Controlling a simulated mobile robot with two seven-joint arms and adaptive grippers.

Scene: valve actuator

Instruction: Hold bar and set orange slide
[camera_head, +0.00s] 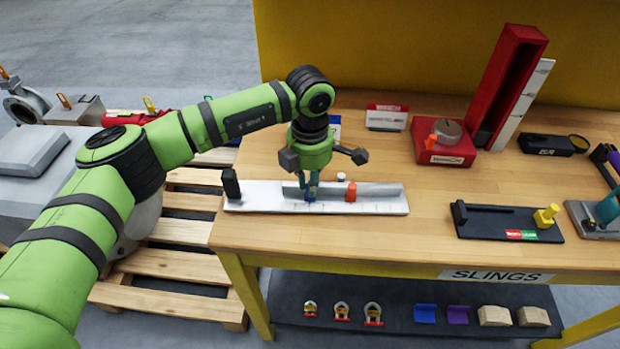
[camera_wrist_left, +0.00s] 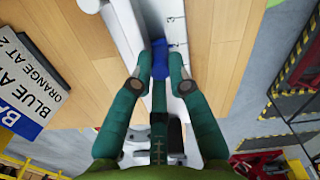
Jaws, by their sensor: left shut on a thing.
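A long white base with scale marks (camera_head: 385,208) lies on the wooden table and carries a grey bar (camera_head: 385,189). An orange slide (camera_head: 351,191) sits on the bar, right of my left gripper. A blue slide (camera_head: 310,196) is at the fingertips of my left gripper (camera_head: 308,186), which points down at the bar. In the left wrist view the blue slide (camera_wrist_left: 160,58) is between the two teal fingers of the left gripper (camera_wrist_left: 160,76), which is shut on it. The fingers hide part of the bar. My right gripper is not in view.
A black upright block (camera_head: 231,184) stands at the base's left end. A red box with a knob (camera_head: 444,146) and a tall red channel (camera_head: 510,85) stand behind, right. A black fixture with a yellow peg (camera_head: 505,222) is at right. A lettered sign (camera_wrist_left: 32,90) shows in the wrist view.

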